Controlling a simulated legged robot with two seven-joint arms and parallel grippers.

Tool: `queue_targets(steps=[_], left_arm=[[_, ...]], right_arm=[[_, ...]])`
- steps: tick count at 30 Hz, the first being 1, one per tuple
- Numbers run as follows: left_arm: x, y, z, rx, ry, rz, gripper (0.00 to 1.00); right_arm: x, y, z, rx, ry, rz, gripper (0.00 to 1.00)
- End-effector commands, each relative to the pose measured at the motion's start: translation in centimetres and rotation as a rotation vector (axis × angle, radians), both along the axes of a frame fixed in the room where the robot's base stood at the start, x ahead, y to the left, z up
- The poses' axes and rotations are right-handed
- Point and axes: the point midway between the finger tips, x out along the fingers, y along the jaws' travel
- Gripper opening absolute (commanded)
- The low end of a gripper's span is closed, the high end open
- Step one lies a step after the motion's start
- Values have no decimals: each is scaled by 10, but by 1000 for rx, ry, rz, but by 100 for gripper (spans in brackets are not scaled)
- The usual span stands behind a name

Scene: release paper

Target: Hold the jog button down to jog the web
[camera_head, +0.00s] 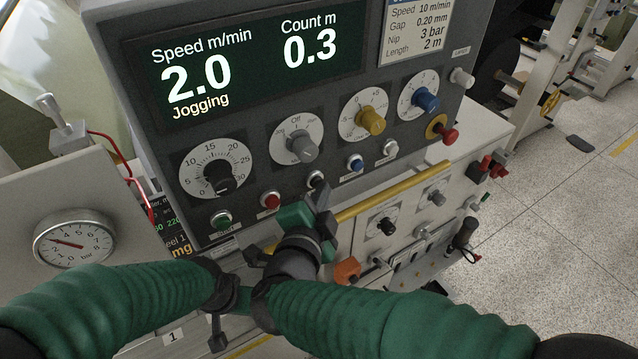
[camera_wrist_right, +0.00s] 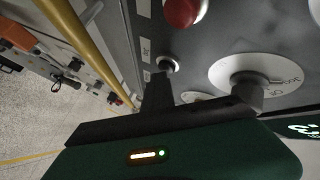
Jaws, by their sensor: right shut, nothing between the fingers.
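The jog button, a small dark button in a pale ring, sits on the grey control panel (camera_head: 130,100) between the red button (camera_head: 270,201) and the blue button (camera_head: 356,164). The right wrist view shows the jog button (camera_wrist_right: 168,64) at the tip of my right gripper (camera_wrist_right: 157,80). My right gripper (camera_head: 320,192) is shut and empty, its fingertips at the button and partly covering it. The display (camera_head: 255,65) reads speed 2.0 m/min, count 0.3 m and "Jogging". My left arm comes in low at the left; dark parts at its end (camera_head: 222,290) show, but its fingers are not clear.
A green button (camera_head: 222,220) and a white button (camera_head: 391,147) share the row. Several knobs, including a yellow one (camera_head: 371,120), stand out above. A yellow bar (camera_head: 392,191) runs close below the panel. A pressure gauge (camera_head: 74,238) is at the left.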

Motion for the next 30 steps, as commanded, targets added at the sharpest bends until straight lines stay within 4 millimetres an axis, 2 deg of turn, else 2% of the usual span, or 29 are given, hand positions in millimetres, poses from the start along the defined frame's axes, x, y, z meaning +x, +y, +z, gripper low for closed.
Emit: queue_targets(steps=[12, 22, 30], left_arm=[[0, 0, 0, 0, 0, 0, 36], [0, 0, -1, 0, 0, 0, 36], [0, 0, -1, 0, 0, 0, 36]], right_arm=[[0, 0, 0, 0, 0, 1, 0], [-13, -9, 0, 1, -1, 0, 0], [-14, -10, 0, 1, 0, 0, 0]])
